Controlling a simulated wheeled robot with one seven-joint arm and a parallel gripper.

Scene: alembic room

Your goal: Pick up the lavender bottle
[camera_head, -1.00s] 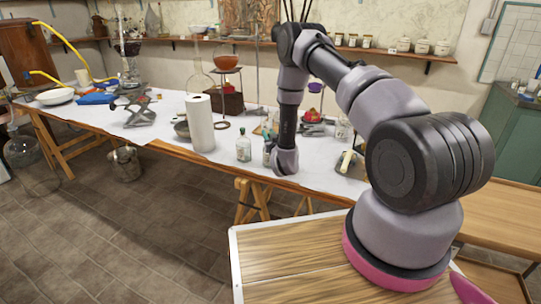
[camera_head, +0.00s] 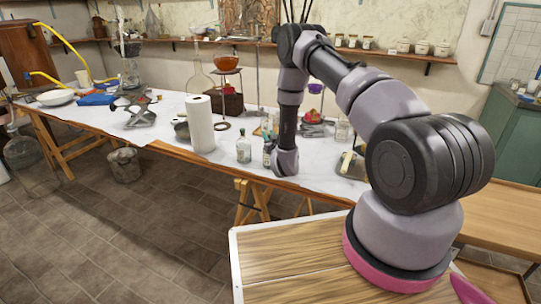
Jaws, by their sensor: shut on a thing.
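My arm reaches down to the front edge of the white-covered table. My gripper (camera_head: 271,152) is at its lower end, mostly hidden by my own wrist. A small dark-labelled bottle (camera_head: 267,153), which looks like the lavender bottle, stands upright right against the left side of my wrist. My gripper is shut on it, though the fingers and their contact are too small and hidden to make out. I cannot tell whether the bottle is clear of the table.
A clear bottle with a green cap (camera_head: 243,150) stands close on the left. A white paper roll (camera_head: 200,124) is farther left. A tray with a pale item (camera_head: 352,164) lies to the right of my wrist. The tabletop (camera_head: 165,130) has free room left of the roll.

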